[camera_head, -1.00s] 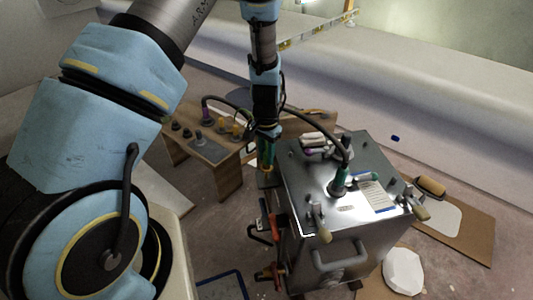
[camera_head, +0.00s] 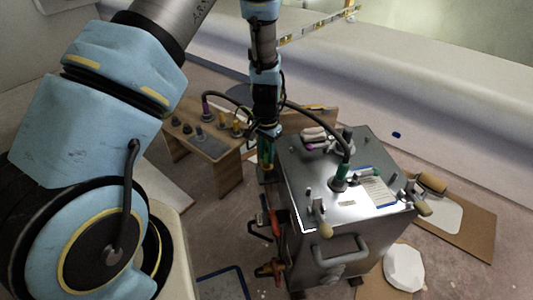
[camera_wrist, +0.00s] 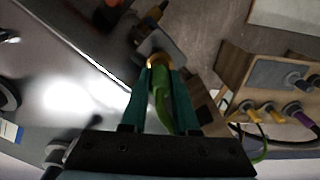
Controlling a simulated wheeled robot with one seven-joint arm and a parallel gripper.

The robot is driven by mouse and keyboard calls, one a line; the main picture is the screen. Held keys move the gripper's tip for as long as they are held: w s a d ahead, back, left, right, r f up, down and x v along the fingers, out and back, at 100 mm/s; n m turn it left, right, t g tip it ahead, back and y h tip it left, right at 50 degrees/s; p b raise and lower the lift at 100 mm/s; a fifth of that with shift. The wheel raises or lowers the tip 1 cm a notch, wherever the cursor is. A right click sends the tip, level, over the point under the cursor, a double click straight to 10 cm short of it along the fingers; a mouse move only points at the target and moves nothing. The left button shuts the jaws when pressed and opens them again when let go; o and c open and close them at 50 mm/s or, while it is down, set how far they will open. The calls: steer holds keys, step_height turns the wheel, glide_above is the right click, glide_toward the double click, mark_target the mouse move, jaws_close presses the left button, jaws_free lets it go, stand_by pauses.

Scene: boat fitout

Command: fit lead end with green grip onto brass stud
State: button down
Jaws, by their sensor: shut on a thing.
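My gripper (camera_wrist: 157,100) is shut on a green grip (camera_wrist: 161,105), which sits between its two teal fingers. A brass-coloured ring (camera_wrist: 155,60) shows at the tip of the grip, against a small grey plate (camera_wrist: 170,43). I cannot tell whether this ring belongs to the lead end or to the brass stud, or whether the end is seated. In the head view my gripper (camera_head: 266,152) points down just off the left side of a steel box (camera_head: 300,180). A black lead (camera_head: 322,121) arcs from near my wrist to another green grip (camera_head: 340,174) standing on the box top.
A wooden bench (camera_head: 217,154) behind and left bears dark, yellow and purple-gripped fittings (camera_head: 207,107). Red-handled clamps (camera_head: 275,222) hang on the box's left side. A wood-handled tool (camera_head: 431,184) and a board (camera_head: 475,232) lie to the right.

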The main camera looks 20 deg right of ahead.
steer(key=shift+f+b, duration=0.3)
steer(key=shift+f, duration=0.05)
stand_by(0.3)
steer(key=shift+f, duration=0.3)
steer(key=shift+f+b, duration=0.4)
stand_by(0.3)
steer(key=shift+f, duration=0.25)
steer(key=c, duration=0.6)
jaws_free()
steer(key=shift+o, duration=0.4)
steer(key=o, duration=0.5)
